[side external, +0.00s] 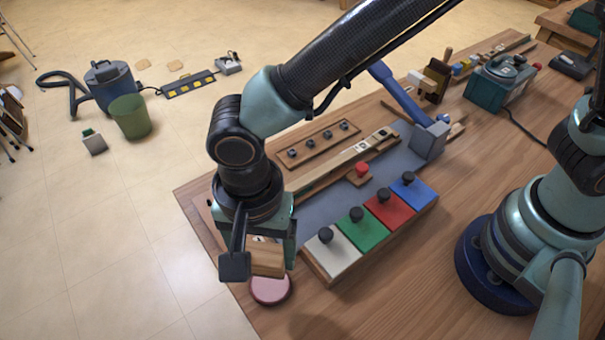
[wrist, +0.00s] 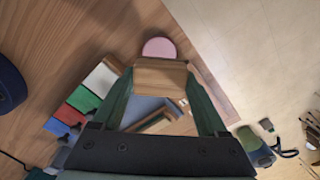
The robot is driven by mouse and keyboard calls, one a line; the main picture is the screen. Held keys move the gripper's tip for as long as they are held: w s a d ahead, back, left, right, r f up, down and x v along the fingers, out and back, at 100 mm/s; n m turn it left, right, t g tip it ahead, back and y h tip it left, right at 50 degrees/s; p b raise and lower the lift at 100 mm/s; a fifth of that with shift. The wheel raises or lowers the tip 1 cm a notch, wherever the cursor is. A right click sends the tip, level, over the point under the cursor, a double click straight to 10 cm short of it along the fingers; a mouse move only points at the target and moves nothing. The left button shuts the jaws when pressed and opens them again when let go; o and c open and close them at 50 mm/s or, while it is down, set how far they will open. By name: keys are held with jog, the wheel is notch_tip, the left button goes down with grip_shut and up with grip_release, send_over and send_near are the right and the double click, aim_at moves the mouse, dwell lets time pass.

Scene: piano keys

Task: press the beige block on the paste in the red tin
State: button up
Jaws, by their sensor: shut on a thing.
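My gripper (side external: 263,260) is shut on the beige block (side external: 268,250), a wooden block with brown and lighter tan faces. In the wrist view the block (wrist: 160,82) sits between my two green fingers. The red tin (side external: 270,297) is low and round, near the table's front left corner, with a pink paste surface (side external: 269,286). The tin also shows in the wrist view (wrist: 159,46), just past the block's edge. The block hides part of the tin in both views. I cannot tell whether they touch.
Beside the tin stands a row of white (side external: 328,254), green (side external: 358,233), red (side external: 390,207) and blue (side external: 416,190) keys with black knobs. A wooden strip with black knobs (side external: 318,145) lies behind. The table edge is close to the tin.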

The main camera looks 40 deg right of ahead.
aim_at(270, 284)
jog(key=shift+f, duration=3)
jog(key=shift+f, duration=0.6)
jog(key=shift+r, duration=0.1)
jog(key=shift+r, duration=3.5)
jog(key=w+d+r+n, duration=0.35)
jog(key=w+d, duration=0.25)
jog(key=d, duration=0.6)
jog(key=w+d+r+n, duration=0.35)
jog(key=w+d, duration=0.25)
jog(key=d, duration=0.6)
jog(key=s+d+r+n, duration=0.1)
jog(key=d+r+n, duration=0.1)
jog(key=d, duration=0.8)
jog(key=shift+s+d, duration=0.15)
jog(key=shift+s, duration=0.05)
